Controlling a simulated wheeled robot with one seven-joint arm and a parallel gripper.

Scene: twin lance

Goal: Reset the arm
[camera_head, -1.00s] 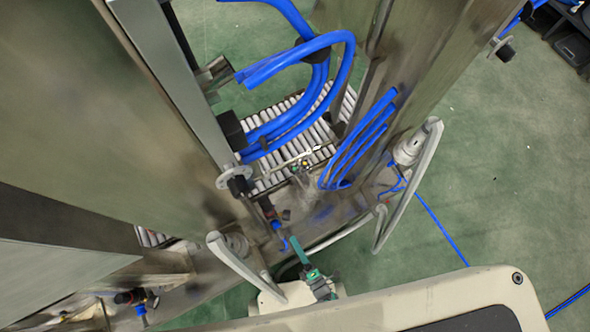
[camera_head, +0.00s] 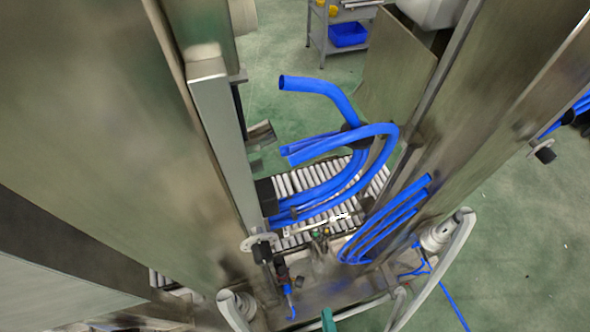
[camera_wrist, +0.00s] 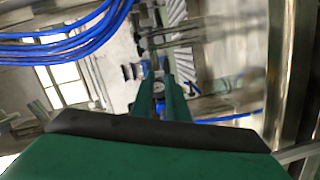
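My gripper (camera_wrist: 161,90) shows in the wrist view, with its dark green body across the bottom and two green fingers reaching up. There is a narrow gap between the fingers, and a small round pale part and something blue show through it. I see nothing clearly held. In the head view only a green piece of my gripper or wrist (camera_head: 328,320) shows at the bottom edge, in front of the machine. The fingertips are hard to make out there.
A metal machine frame holds a roller conveyor (camera_head: 290,184). Thick blue hoses (camera_head: 345,185) loop over it. Tall steel panels (camera_head: 90,130) stand left and right. A curved pale rail (camera_head: 455,250) is at lower right. Green floor (camera_head: 520,270) is clear at right. A shelf with a blue bin (camera_head: 347,34) stands behind.

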